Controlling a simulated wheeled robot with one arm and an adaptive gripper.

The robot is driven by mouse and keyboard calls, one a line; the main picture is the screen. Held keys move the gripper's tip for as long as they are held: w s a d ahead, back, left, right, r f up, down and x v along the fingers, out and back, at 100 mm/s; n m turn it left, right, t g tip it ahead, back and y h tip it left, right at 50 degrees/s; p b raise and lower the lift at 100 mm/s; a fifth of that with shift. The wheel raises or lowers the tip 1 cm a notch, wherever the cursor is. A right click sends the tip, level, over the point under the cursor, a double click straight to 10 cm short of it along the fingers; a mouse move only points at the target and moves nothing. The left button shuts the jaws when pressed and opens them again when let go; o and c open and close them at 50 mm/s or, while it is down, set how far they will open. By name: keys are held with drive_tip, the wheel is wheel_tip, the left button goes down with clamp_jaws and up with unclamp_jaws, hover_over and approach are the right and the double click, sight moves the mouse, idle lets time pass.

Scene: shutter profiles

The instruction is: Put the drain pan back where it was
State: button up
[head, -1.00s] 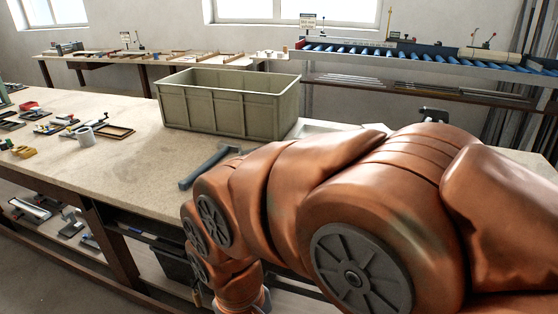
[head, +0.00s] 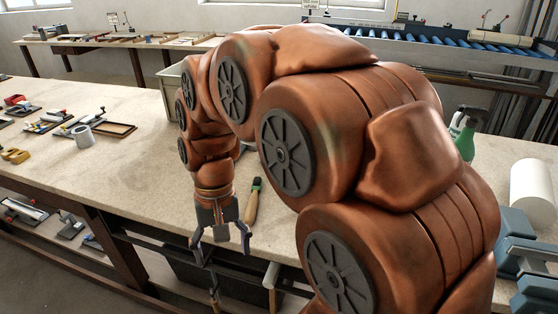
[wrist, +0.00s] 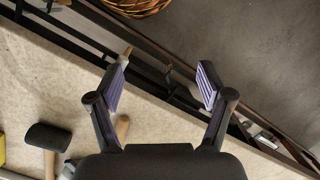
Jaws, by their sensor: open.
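I cannot make out a drain pan for certain in either view. A dark box (head: 190,276) sits under the workbench (head: 115,170), partly hidden by the bench rails and my arm; I cannot tell whether it is the pan. My gripper (head: 219,240) points down at the front edge of the bench, fingers spread and empty. In the wrist view the open fingers (wrist: 165,72) frame the bench edge and dark rails, with nothing between them touching both.
A wooden-handled tool with a green end (head: 254,198) lies right of my gripper. A black-headed mallet (wrist: 48,137) lies on the bench. A green spray bottle (head: 464,134) and white roll (head: 533,186) stand at right. A woven basket (wrist: 135,6) is below. The bench's left middle is clear.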

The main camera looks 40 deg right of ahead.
drive_tip(key=w+d+r+m+t+y+p, duration=0.1)
drive_tip(key=w+d+r+m+y+p, duration=0.15)
drive_tip(key=w+d+m, duration=0.85)
drive_tip(key=shift+w+d+f+m+t+p, duration=0.35)
drive_tip(key=shift+w+d+f+m+p, duration=0.6)
drive_tip(key=shift+d, duration=3.5)
drive_tip(key=shift+w+d+f+m+t+p, duration=0.5)
drive_tip(key=shift+d+f+m, duration=0.5)
drive_tip(key=shift+d, duration=3.4)
drive_tip(key=shift+w+d+f+m+t+p, duration=0.25)
drive_tip(key=shift+w+d+f+m+p, duration=0.8)
drive_tip(key=shift+d, duration=3.4)
drive_tip(key=shift+n, duration=0.4)
drive_tip(key=shift+s+a+f+p, duration=0.1)
drive_tip(key=shift+a+f+p, duration=0.2)
drive_tip(key=shift+f, duration=0.6)
drive_tip(key=shift+s+a+f+p, duration=0.15)
drive_tip(key=shift+a+f+p, duration=0.15)
drive_tip(key=shift+f, duration=0.65)
drive_tip(key=shift+s+a+f+p, duration=0.15)
drive_tip(key=shift+f+p, duration=0.25)
drive_tip(key=shift+f, duration=0.5)
clamp_jaws()
